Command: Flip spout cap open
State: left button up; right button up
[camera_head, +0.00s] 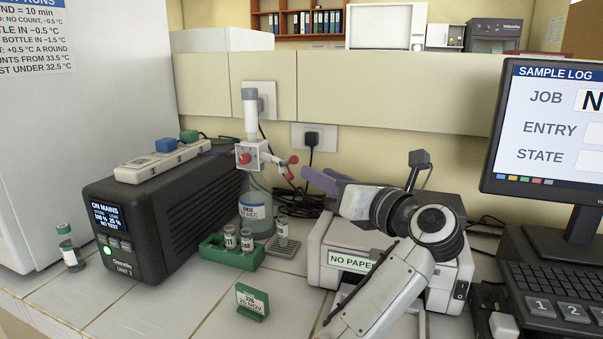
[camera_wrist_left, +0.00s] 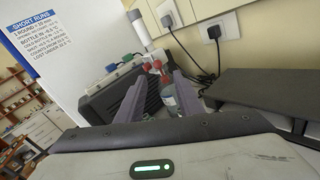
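A rinse bottle (camera_head: 257,208) with a dispenser head stands at the back of the bench. Its white valve block (camera_head: 250,155) has a red knob (camera_head: 245,158) in front. A spout runs to the right and ends in a red cap (camera_head: 293,160), with another red piece just below; whether the cap is open is too small to tell. My left gripper (camera_head: 318,180) has purple fingers, just right of the red spout end, with a small gap in the picture. In the left wrist view its fingers (camera_wrist_left: 162,88) are apart, with the bottle (camera_wrist_left: 172,96) beyond them. My right gripper is not in view.
A black power unit (camera_head: 160,215) stands left of the bottle. A green rack (camera_head: 232,252) with vials and a date stand (camera_head: 252,301) are in front. A printer (camera_head: 325,262) lies under my left arm, and a monitor (camera_head: 545,130) is at right. Cables hang behind the bottle.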

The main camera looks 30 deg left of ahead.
aim_at(297, 162)
pick_arm(q)
jog(key=p+x, duration=0.1)
jog(key=x, duration=0.8)
jog(key=shift+s+a+r, duration=0.1)
jog(key=shift+s+r, duration=0.05)
jog(key=shift+w+a+p, duration=0.25)
jog(key=shift+a+p, duration=0.05)
jog(key=shift+a, duration=0.15)
grip_shut()
